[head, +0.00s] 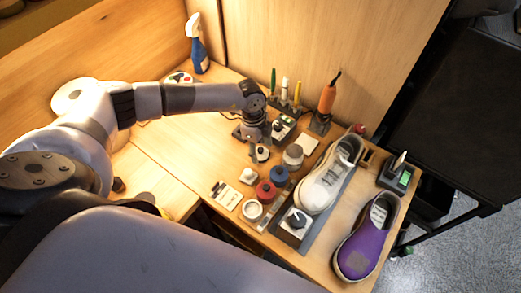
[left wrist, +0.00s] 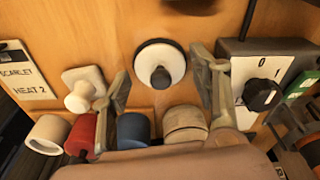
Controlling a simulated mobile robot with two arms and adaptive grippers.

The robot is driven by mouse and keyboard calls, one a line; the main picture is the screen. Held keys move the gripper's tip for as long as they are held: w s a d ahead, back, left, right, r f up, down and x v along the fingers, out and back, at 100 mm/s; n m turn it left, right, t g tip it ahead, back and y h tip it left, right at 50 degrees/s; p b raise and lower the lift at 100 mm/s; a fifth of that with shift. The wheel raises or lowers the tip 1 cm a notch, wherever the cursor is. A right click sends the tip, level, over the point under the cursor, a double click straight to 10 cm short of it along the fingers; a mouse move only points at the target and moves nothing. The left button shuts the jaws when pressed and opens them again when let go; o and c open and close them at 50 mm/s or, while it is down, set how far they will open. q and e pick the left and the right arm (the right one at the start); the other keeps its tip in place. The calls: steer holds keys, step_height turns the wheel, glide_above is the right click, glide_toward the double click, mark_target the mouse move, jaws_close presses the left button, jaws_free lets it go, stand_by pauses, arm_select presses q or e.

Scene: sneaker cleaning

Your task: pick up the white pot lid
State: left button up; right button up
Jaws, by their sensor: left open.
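The white pot lid (left wrist: 176,66) is a round white disc with a black knob, lying on the wooden table. In the head view the lid (head: 262,155) is partly hidden by my left gripper (head: 256,143), which is above it. In the left wrist view the fingers of my left gripper (left wrist: 160,70) are spread, with the lid between them in the picture. Nothing is held. The size of the gap between fingers and lid is hard to tell. My right gripper is not in view.
Cream (head: 293,156), blue (head: 279,175) and red pots (head: 265,190) and an open white pot (head: 252,211) stand close by. A white knobbed piece (head: 249,176) is beside them. A grey box with a dial (left wrist: 262,95) borders the lid. Sneakers (head: 328,178) (head: 367,237) are to the right.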

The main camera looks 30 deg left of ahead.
arm_select(q)
steer(key=shift+f, duration=0.2)
steer(key=shift+c, duration=0.5)
steer(key=c, duration=0.5)
